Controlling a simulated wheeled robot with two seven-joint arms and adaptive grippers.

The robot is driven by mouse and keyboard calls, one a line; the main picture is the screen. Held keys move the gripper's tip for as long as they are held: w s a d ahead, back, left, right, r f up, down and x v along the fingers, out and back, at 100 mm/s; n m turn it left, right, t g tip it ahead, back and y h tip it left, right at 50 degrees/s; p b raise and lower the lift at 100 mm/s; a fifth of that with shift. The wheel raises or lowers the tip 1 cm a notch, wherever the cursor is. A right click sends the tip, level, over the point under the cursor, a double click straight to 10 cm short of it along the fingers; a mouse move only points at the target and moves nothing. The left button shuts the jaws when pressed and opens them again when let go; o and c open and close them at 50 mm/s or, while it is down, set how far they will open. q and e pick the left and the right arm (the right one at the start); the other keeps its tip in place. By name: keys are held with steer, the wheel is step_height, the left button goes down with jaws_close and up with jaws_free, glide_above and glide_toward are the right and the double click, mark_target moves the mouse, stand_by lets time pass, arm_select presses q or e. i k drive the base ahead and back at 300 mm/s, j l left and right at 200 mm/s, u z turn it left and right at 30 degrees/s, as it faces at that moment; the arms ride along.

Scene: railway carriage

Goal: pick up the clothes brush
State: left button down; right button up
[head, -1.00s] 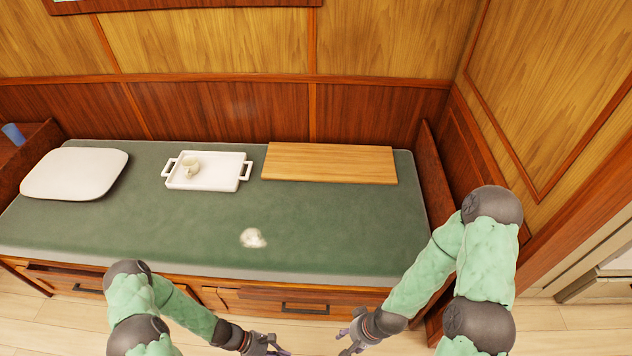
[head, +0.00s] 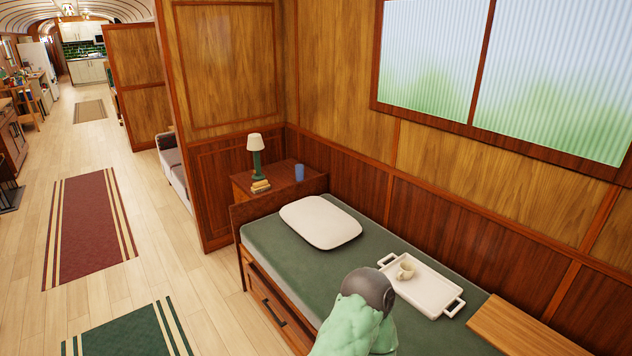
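I see no clothes brush in the head view now. The green bed (head: 290,262) runs from the middle to the lower right. On it lie a white pillow (head: 320,222), a white tray (head: 428,290) with a cup (head: 405,271) on it, and a wooden board (head: 524,326). Part of my arm shows at the bottom, in front of the bed, and hides some of it. Neither gripper is in the picture.
A bedside cabinet (head: 244,186) at the bed's far end holds a lamp (head: 256,157), books (head: 260,186) and a blue cup (head: 299,172). The aisle floor at left is open, with a red rug (head: 92,225) and a green rug (head: 122,335). A wooden partition (head: 222,110) stands beyond the cabinet.

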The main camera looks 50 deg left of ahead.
mark_target(263, 184)
steer(key=u, duration=2.05)
